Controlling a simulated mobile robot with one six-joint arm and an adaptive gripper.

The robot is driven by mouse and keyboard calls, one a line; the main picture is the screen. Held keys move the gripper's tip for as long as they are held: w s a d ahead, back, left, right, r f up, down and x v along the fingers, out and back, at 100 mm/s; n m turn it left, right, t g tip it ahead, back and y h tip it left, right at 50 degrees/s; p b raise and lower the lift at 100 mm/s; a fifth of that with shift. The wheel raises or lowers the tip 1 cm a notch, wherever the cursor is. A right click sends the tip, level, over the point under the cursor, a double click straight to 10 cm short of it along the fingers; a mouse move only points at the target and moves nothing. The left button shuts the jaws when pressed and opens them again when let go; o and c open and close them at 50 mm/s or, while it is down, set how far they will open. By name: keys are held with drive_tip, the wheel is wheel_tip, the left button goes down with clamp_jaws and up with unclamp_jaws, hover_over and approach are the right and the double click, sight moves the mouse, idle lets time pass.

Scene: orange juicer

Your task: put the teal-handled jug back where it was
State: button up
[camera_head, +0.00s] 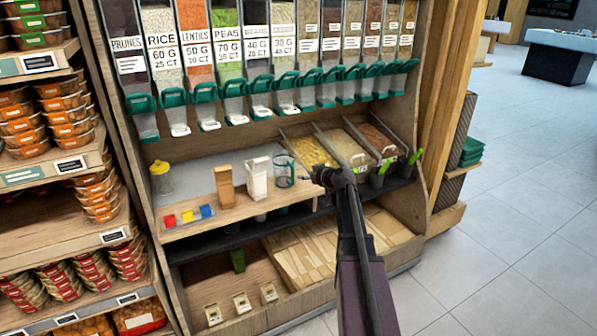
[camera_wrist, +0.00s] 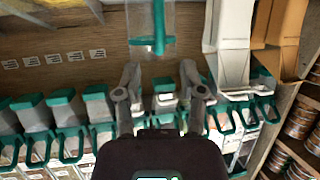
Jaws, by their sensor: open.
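The clear jug with its teal handle and rim (camera_head: 283,170) stands upright on the wooden shelf, right of a white paper bag (camera_head: 257,178). In the wrist view the jug (camera_wrist: 138,22) is at the top centre, with its teal handle toward my gripper. My gripper (camera_head: 318,176) is just right of the jug in the head view. In the wrist view my gripper (camera_wrist: 160,76) has its fingers spread, with the handle beyond and between the fingertip directions. Nothing is seen held, and the jug appears apart from the fingers.
A brown bag (camera_head: 225,187) stands left of the white one. Farther left are a yellow-lidded jar (camera_head: 160,179) and a red, yellow and blue tile set (camera_head: 188,216). Teal-levered dispensers (camera_head: 233,88) hang above. Open grain bins (camera_head: 345,150) lie to the right.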

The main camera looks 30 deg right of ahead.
drive_tip(key=shift+p+v, duration=0.45)
drive_tip(key=shift+v, duration=1.3)
drive_tip(key=shift+a, duration=0.1)
drive_tip(key=s+a+f+g, duration=0.2)
drive_tip(key=s+a+f, duration=0.1)
drive_tip(key=a, duration=0.4)
drive_tip(key=s+a+f+g+y, duration=0.1)
drive_tip(key=s+a+f+g, duration=0.2)
drive_tip(key=a, duration=0.4)
drive_tip(key=s+a+f+g, duration=0.2)
drive_tip(key=s+a, duration=0.2)
drive_tip(key=a, duration=0.2)
drive_tip(key=s+a+f+m+g+h, duration=0.1)
drive_tip(key=s+a+f+g+h, duration=0.1)
drive_tip(key=s, duration=0.6)
drive_tip(key=s+a+f+m+g+h, duration=0.1)
drive_tip(key=s+a+g+h, duration=0.1)
drive_tip(key=s+a+g, duration=0.2)
drive_tip(key=s+a, duration=0.2)
drive_tip(key=s, duration=0.1)
drive_tip(key=shift+s+a+f+m, duration=0.2)
drive_tip(key=shift+s+f+m, duration=0.15)
drive_tip(key=shift+s+m, duration=0.05)
wheel_tip(320, 180, up, 18)
drive_tip(key=p, duration=1.8)
